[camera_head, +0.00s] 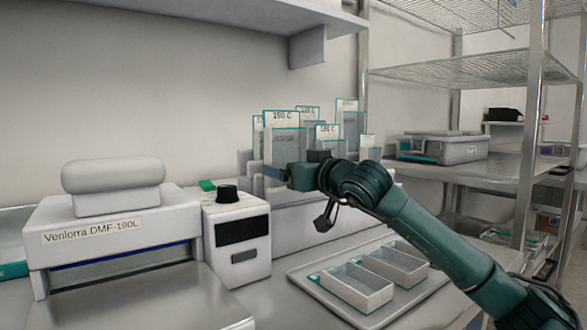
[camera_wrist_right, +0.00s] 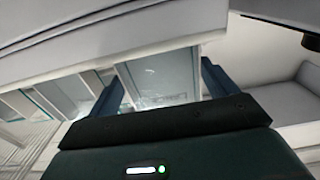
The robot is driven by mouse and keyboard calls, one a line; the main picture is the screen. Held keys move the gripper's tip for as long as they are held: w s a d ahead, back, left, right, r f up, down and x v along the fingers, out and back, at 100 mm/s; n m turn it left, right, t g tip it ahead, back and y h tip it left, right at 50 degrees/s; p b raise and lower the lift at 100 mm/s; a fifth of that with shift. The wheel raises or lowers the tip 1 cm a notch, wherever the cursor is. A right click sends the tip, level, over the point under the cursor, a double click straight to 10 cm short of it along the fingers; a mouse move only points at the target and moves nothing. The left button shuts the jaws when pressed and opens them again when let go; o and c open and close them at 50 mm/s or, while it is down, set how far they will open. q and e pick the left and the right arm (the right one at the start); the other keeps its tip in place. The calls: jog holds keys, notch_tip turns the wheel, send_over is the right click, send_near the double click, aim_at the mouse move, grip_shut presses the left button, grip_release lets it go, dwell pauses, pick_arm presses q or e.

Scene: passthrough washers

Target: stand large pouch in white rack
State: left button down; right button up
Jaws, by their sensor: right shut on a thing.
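The large pouch (camera_head: 283,136) is clear with teal edges and a white label that seems to read "190 C". It is upright among other pouches at the white rack (camera_head: 296,216). My right gripper (camera_head: 277,172) is shut on its lower part. The right wrist view shows the pouch (camera_wrist_right: 160,76) between the two dark fingers of my right gripper (camera_wrist_right: 160,88). The pouch's bottom edge is hidden, so I cannot tell whether it sits in a slot. My left gripper is not in view.
Several other labelled pouches (camera_head: 347,118) stand close behind and to the right. A white sealer (camera_head: 115,235) and a control box (camera_head: 237,238) with a black knob stand left. A shelf hangs overhead.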

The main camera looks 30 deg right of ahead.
jog(key=o, duration=0.8)
jog(key=s, duration=0.4)
jog(key=s+d, duration=0.1)
jog(key=s, duration=0.3)
jog(key=s+b, duration=0.1)
jog(key=s, duration=0.4)
jog(key=shift+d, duration=0.4)
jog(key=shift+s, duration=0.1)
